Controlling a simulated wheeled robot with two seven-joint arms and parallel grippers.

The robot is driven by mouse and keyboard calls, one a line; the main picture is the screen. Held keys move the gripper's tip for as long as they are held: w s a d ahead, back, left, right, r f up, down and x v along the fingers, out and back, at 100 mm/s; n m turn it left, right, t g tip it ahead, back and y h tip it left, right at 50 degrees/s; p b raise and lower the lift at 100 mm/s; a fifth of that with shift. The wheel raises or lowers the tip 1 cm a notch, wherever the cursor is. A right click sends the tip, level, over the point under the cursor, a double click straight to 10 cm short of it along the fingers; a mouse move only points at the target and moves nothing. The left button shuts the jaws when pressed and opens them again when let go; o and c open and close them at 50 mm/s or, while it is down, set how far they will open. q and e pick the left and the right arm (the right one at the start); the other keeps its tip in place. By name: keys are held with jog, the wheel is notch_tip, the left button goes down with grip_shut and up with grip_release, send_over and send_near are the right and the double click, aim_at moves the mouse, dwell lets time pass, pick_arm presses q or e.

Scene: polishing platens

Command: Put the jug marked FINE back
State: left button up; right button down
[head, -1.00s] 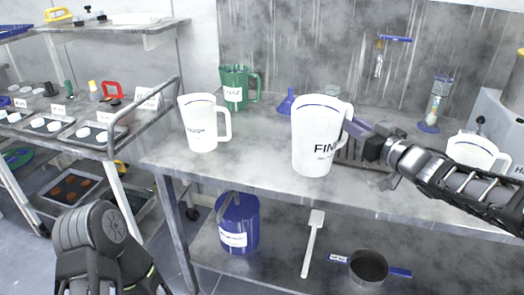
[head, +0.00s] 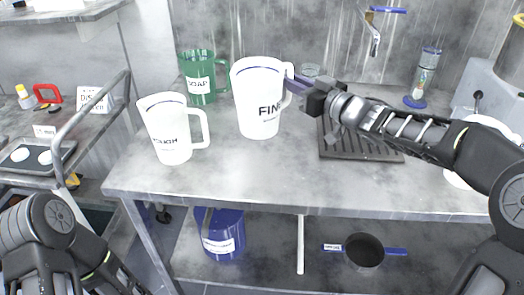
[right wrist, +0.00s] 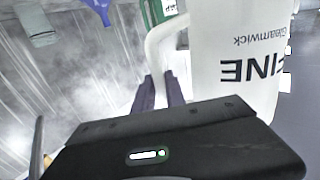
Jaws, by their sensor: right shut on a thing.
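The white jug marked FINE (head: 258,112) is upright over the bench, just right of the green jug. My right gripper (head: 294,86) is shut on its handle, coming from the right. Whether the jug's base touches the bench cannot be told. In the right wrist view the FINE jug (right wrist: 240,62) fills the upper right, and the gripper fingers (right wrist: 160,92) close around its handle. Only my left arm's links show at the lower left of the head view; its gripper is out of view.
A white jug marked ROUGH (head: 170,145) stands front left on the bench (head: 235,182), and a green SOAP jug (head: 197,82) behind it. A dark ribbed rack (head: 362,150) lies to the right. The bench front is clear. A blue container (head: 222,235) and a pan (head: 364,250) sit below.

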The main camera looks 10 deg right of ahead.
jog(key=shift+f+b, duration=0.55)
jog(key=shift+f, duration=1.85)
jog(key=shift+f+b, duration=0.4)
jog(key=shift+f, duration=2.1)
jog(key=shift+f, duration=0.15)
jog(key=c, duration=1.4)
grip_release()
send_near(291, 99)
jog(key=f, duration=0.1)
jog(key=s+f, duration=0.1)
jog(key=f, duration=0.1)
jog(key=d+f, duration=0.1)
jog(key=f, duration=0.1)
jog(key=shift+s, duration=0.3)
